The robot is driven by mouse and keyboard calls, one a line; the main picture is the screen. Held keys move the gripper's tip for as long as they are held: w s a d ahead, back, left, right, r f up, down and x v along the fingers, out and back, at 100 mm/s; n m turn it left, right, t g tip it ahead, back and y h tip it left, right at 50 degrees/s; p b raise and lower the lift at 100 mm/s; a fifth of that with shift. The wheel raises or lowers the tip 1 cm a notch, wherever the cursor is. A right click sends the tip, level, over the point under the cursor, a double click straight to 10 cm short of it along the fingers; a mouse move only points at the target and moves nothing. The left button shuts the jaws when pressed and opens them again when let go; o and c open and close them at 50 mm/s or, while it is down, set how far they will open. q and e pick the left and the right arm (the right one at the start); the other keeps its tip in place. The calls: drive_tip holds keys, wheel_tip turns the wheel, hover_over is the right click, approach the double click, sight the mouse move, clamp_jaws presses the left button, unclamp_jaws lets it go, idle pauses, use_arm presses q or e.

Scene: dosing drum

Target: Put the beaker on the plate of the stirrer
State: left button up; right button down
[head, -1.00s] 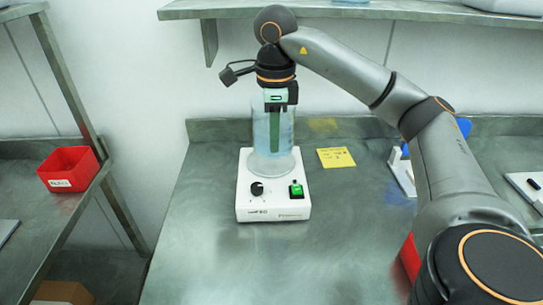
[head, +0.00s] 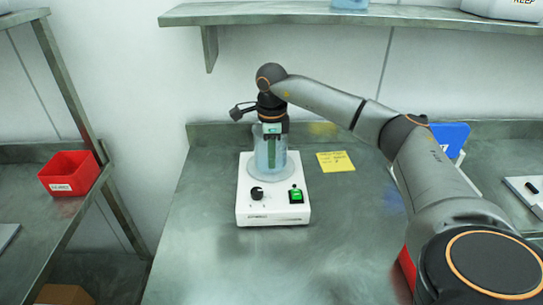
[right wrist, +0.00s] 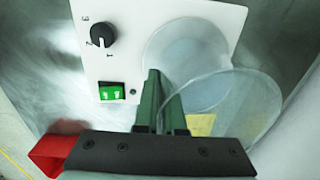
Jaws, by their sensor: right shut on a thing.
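The clear, bluish beaker (head: 281,153) is over the round plate (head: 290,177) of the white stirrer (head: 250,208) in the head view. My right gripper (head: 270,150) points down and is shut on the beaker, with its green fingers showing through the clear wall. In the right wrist view, a clear round edge of the beaker (right wrist: 250,105) partly overlaps the pale plate (right wrist: 190,45), and the fingers (right wrist: 160,105) reach toward it. I cannot tell whether the beaker's base touches the plate. My left gripper is not in view.
The stirrer's knob (head: 257,193) and green switch (head: 296,195) face front. A yellow note (head: 335,161) lies to its right. A shelf (head: 330,14) runs above. A red bin (head: 70,172) stands on the left bench. The bench left of and in front of the stirrer is clear.

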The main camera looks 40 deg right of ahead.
idle(0.3)
drive_tip(key=c, duration=1.5)
unclamp_jaws()
drive_tip(key=shift+f, duration=0.2)
drive_tip(key=o, duration=0.5)
drive_tip(key=shift+r, duration=0.1)
wheel_tip(320, 180, up, 12)
drive_tip(key=shift+s+a+r, duration=0.1)
drive_tip(key=shift+s+a, duration=0.05)
